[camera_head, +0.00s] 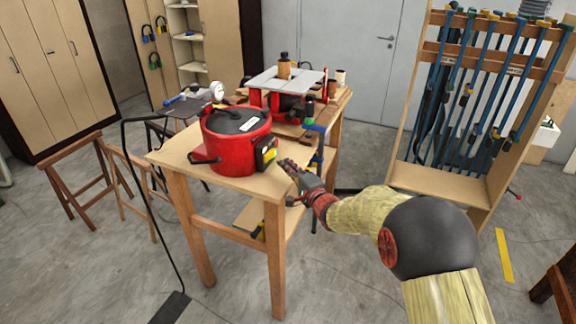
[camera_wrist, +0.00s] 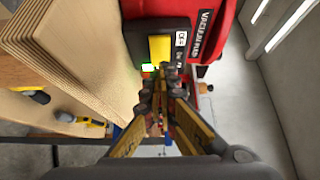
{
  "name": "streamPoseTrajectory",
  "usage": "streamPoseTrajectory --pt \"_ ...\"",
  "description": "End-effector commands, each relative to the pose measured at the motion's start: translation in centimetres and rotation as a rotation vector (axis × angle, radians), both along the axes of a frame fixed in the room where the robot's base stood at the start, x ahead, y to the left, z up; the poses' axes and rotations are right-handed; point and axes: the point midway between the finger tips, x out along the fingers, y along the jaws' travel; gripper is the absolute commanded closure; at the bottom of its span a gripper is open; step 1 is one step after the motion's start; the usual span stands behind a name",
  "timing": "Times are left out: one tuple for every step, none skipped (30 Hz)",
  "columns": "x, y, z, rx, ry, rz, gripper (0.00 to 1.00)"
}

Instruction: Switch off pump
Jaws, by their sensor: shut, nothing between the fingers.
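The pump is a red round body (camera_head: 230,150) with a dark lid and a gauge, standing on the wooden table (camera_head: 172,152). On its right side is a black switch box (camera_head: 262,160) with a yellow part. In the wrist view the red body (camera_wrist: 213,45) carries white lettering, and the box (camera_wrist: 140,40) shows a yellow plate (camera_wrist: 160,48) with a small green-lit patch at its lower left. My gripper (camera_head: 289,166) is shut and empty, just right of the box. In the wrist view its fingertips (camera_wrist: 168,72) overlap the yellow plate's lower edge; I cannot tell whether they touch.
A red machine with a grey top (camera_head: 287,78) stands behind the pump on the table. A clamp rack (camera_head: 440,180) stands to the right. Wooden trestles (camera_head: 75,180) stand left. Floor between table and rack is mostly open.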

Motion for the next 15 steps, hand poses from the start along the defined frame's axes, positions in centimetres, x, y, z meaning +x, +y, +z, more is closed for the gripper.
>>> streamPoseTrajectory --pt "-0.8 -0.3 0.1 0.0 0.001 0.0 1.0" --pt "-1.2 -0.4 0.2 0.0 0.002 -0.001 1.0" --pt "-1.7 -0.5 0.2 0.0 0.001 -0.001 1.0" --pt "-2.1 -0.6 0.2 0.001 0.001 0.0 1.0" --pt "-2.5 -0.8 0.2 0.001 0.002 0.0 1.0" --pt "-3.0 -0.9 0.2 0.0 0.001 0.0 1.0" --pt "-3.5 -1.0 0.2 0.0 0.002 0.0 1.0" --pt "-4.0 -1.2 0.2 0.0 0.002 0.0 1.0" --pt "-4.6 -1.4 0.2 0.0 0.001 0.0 1.0" --pt "-5.0 -1.5 0.3 0.0 0.001 0.0 1.0" --pt "-5.5 -1.6 0.3 0.0 0.001 0.0 1.0" --pt "-6.2 -1.8 0.2 0.0 0.002 0.0 1.0" --pt "-6.7 -1.9 0.2 0.0 0.001 0.0 1.0" --pt "-7.1 -2.1 0.2 0.0 0.002 0.0 1.0" --pt "-7.7 -2.2 0.2 -0.001 0.002 0.0 1.0"
